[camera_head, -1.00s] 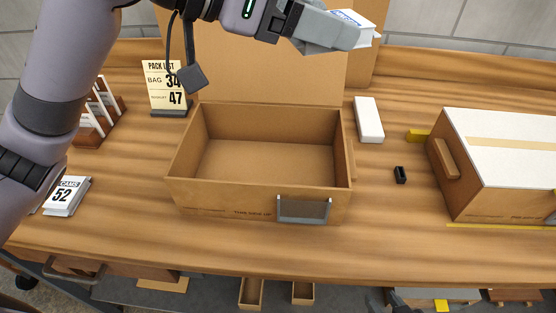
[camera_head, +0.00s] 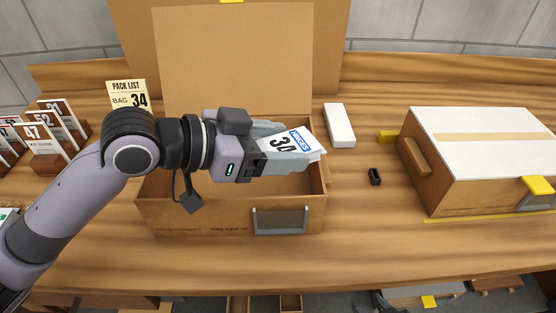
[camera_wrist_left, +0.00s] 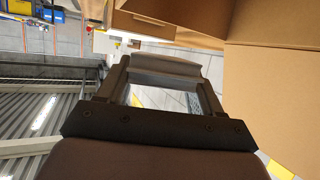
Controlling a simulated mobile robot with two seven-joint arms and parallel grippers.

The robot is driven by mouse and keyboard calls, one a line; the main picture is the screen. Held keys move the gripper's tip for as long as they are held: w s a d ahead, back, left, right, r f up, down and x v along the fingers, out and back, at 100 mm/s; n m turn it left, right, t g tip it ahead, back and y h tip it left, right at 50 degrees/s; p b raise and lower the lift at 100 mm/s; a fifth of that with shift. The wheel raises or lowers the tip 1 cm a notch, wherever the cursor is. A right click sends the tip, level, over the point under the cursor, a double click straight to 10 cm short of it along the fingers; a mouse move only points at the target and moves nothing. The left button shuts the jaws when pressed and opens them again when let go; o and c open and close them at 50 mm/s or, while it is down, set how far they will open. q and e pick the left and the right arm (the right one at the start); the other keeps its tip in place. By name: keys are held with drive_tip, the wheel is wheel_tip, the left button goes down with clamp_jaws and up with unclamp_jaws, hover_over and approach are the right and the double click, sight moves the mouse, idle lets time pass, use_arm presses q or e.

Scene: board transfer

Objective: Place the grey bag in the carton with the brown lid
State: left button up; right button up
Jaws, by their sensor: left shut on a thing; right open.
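My left gripper (camera_head: 283,147) is shut on the pale grey-white bag (camera_head: 305,146), which has a blue label and the number 34. It holds the bag over the right part of the open carton (camera_head: 180,216). The carton's brown lid (camera_head: 235,55) stands raised at its back. My arm and gripper hide much of the carton's inside. In the left wrist view the gripper (camera_wrist_left: 165,68) shows close up, with brown cardboard at the right; the bag cannot be made out clearly there. My right gripper is not in view.
A closed carton with a white top (camera_head: 480,130) stands at the right. A white block (camera_head: 339,125) and a small black item (camera_head: 375,176) lie between the cartons. A pack list sign (camera_head: 127,95) reads bag 34. Numbered cards (camera_head: 45,135) stand at the left.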

use_arm(q)
drive_tip(key=shift+f, duration=1.7)
drive_tip(key=shift+f, duration=0.55)
drive_tip(key=o, duration=1.3)
drive_tip(key=shift+r, duration=0.55)
drive_tip(key=b+v, duration=0.1)
drive_tip(key=v, duration=1.1)
